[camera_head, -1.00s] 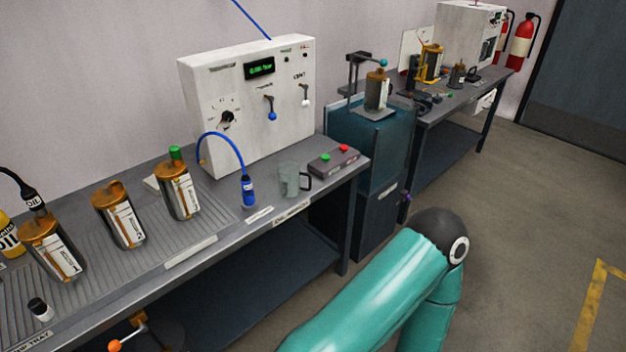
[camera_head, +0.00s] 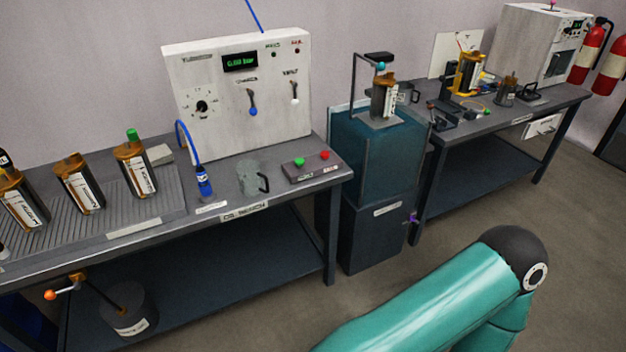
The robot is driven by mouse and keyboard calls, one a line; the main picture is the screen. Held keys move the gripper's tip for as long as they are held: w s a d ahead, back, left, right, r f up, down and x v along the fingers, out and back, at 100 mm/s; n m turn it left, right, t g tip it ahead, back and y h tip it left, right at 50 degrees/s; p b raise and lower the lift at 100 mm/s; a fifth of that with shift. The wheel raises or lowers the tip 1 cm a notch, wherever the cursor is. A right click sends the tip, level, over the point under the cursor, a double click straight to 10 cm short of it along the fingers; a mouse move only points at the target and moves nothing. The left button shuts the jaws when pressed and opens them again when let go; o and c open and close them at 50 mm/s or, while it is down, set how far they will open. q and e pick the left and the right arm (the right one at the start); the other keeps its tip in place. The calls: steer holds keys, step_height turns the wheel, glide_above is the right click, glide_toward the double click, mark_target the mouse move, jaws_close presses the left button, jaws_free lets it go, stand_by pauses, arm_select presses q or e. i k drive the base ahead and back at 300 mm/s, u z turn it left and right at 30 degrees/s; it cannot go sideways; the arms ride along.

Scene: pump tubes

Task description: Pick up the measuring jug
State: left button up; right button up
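The measuring jug (camera_head: 251,179) is a clear grey-green vessel with a dark handle on its right side. It stands upright on the oil bench near its front edge, between the blue-tipped hose and the button box. One of my teal arms crosses the lower right of the view, well in front of the bench. Its gripper is out of the picture, and my other gripper is not in view either. Nothing is holding the jug.
The bench (camera_head: 215,222) also carries a white control panel (camera_head: 240,100), a blue hose nozzle (camera_head: 203,183), a button box (camera_head: 313,166) and several canisters (camera_head: 79,185). A teal cabinet (camera_head: 375,155) stands right of it. A second bench (camera_head: 520,118) is beyond. The floor in front is clear.

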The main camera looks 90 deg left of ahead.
mark_target(248, 171)
steer(key=z, duration=0.5)
steer(key=i, duration=0.3)
steer(key=u, duration=2.6)
steer(key=i, duration=0.25)
steer(key=u, duration=1.7)
steer(key=k, duration=0.6)
steer(key=u, duration=0.45)
steer(key=i, duration=1.95)
steer(key=z, duration=0.35)
